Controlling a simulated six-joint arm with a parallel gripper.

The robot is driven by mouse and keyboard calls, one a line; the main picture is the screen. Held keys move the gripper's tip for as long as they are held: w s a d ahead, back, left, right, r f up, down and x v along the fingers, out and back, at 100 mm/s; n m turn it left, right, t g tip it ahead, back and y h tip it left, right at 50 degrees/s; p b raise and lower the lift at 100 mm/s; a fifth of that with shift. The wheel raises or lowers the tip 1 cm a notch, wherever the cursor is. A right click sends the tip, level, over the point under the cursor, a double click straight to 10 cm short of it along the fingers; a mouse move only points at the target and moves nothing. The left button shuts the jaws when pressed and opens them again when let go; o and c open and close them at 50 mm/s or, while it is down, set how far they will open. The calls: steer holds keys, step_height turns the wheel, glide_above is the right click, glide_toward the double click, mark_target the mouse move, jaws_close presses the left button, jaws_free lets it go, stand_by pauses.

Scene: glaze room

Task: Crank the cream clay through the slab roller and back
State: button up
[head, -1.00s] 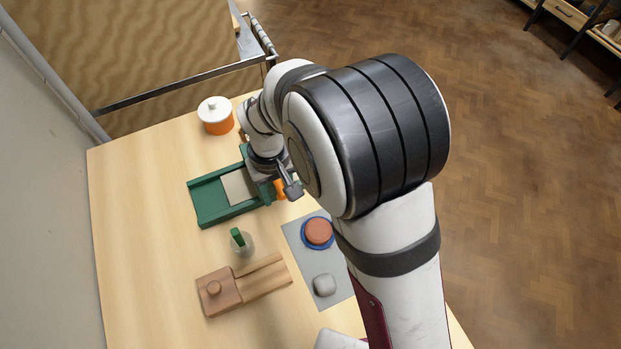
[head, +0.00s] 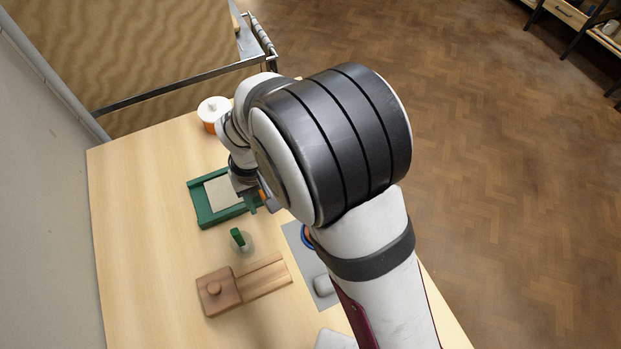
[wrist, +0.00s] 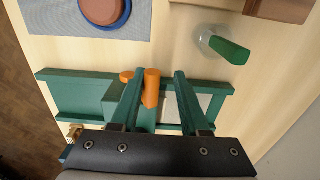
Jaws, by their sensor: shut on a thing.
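The slab roller is a green frame (head: 203,211) on the table, and it crosses the wrist view (wrist: 70,95). The flat cream clay slab (head: 221,191) lies on its bed, left of my wrist, with its right part hidden. Part of the slab shows in the wrist view (wrist: 172,110). The orange crank handle (wrist: 152,88) stands between my fingers. My gripper (wrist: 158,76) is shut on that handle. In the head view my arm hides most of the roller's right end and the grip.
An orange pot with a white lid (head: 211,112) stands at the back. The table's left side is clear.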

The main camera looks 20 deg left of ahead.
steer(key=shift+f, duration=0.1)
steer(key=shift+s+a+f, duration=0.65)
steer(key=shift+f, duration=0.2)
steer(key=shift+w+d+r, duration=0.55)
steer(key=shift+w+d, duration=0.15)
steer(key=shift+w+d+r, duration=0.5)
steer(key=shift+w+d, duration=0.15)
steer(key=shift+w+d+r, duration=0.25)
steer(key=shift+w+d, duration=0.2)
steer(key=shift+w+d+r, duration=0.2)
steer(key=shift+w+d, duration=0.25)
